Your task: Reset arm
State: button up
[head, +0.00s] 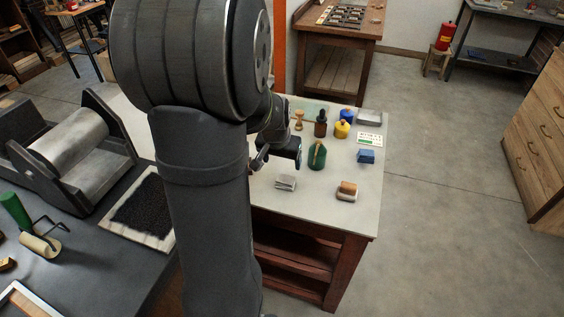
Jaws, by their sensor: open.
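My arm rises in the middle left of the head view and hides part of the small table behind it. My gripper (257,165) is partly visible just right of the arm's lower link, over the left part of the pale tabletop (320,215). Its jaws are open, and I see nothing between them. A small grey-white stack (286,182) lies to the right of and in front of the gripper. A dark green holder with a wooden stick (317,160) stands further right.
A dark bottle (321,123), a yellow jar (342,130), a blue block (366,156) and a brown-topped block (347,191) stand on the table. At left, a press with a metal roller (75,140) stands by a black inked slab (145,207).

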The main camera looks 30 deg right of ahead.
aim_at(285, 180)
jog(key=shift+f, duration=0.1)
jog(key=x, duration=1.2)
jog(key=shift+r, duration=0.25)
jog(key=v, duration=1.1)
jog(key=x, duration=1.1)
jog(key=shift+f, duration=0.25)
notch_tip(285, 180, up, 38)
jog(key=w+a+n, duration=0.2)
jog(key=w+a, duration=0.4)
jog(key=a, duration=0.3)
jog(key=shift+w+a+r+n+t+y, duration=0.3)
jog(key=shift+w+r+n, duration=0.1)
jog(key=shift+r, duration=0.1)
jog(key=shift+o, duration=0.2)
